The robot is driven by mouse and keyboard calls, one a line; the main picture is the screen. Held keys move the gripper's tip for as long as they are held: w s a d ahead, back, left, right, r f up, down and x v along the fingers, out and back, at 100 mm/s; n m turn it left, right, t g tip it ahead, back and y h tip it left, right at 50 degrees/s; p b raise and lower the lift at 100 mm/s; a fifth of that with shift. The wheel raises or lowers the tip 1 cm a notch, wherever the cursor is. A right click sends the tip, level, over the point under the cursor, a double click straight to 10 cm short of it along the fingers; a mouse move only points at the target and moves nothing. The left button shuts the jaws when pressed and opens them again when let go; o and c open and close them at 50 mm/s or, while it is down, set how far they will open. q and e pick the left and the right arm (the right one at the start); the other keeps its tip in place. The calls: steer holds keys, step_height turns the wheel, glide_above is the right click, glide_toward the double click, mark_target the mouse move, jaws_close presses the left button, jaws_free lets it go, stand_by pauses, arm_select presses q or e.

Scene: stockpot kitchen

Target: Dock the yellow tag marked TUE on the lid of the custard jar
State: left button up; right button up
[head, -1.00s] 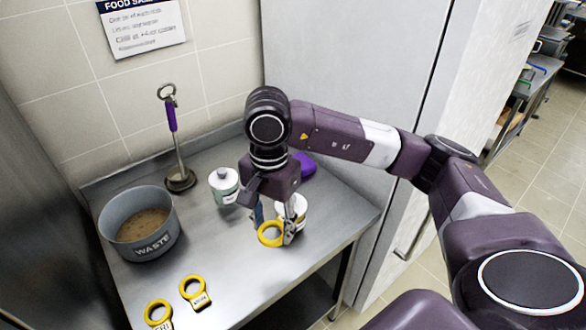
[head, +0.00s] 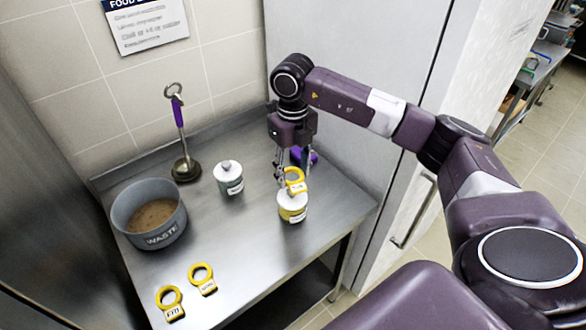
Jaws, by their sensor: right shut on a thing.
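My right gripper (head: 291,171) is shut on a yellow ring tag (head: 296,186); the tag's marking is too small to read. The tag is at the top of a white jar (head: 292,212) with a yellow band and a label I cannot read clearly. The tag overlaps the back of this jar's lid (head: 291,199) in the head view, and I cannot tell whether it touches. Two more yellow ring tags, one apparently marked FRI (head: 170,303) and one I cannot read (head: 203,279), lie at the counter's front left. My left gripper is not in view.
A second white jar (head: 229,178) stands left of the gripper. A grey WASTE pot (head: 125,216) with brown contents is at the left. A purple-handled tool (head: 179,128) stands at the back wall. A purple thing (head: 313,158) is partly hidden behind the gripper. The counter's middle (head: 236,235) is clear.

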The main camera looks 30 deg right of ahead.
mark_target(293, 189)
steer(key=shift+f+b, duration=1.8)
steer(key=shift+f, duration=1.1)
steer(key=shift+f+b, duration=0.65)
steer(key=o, duration=0.8)
steer(key=shift+r, duration=0.15)
step_height(293, 189, up, 11)
steer(key=p, duration=0.7)
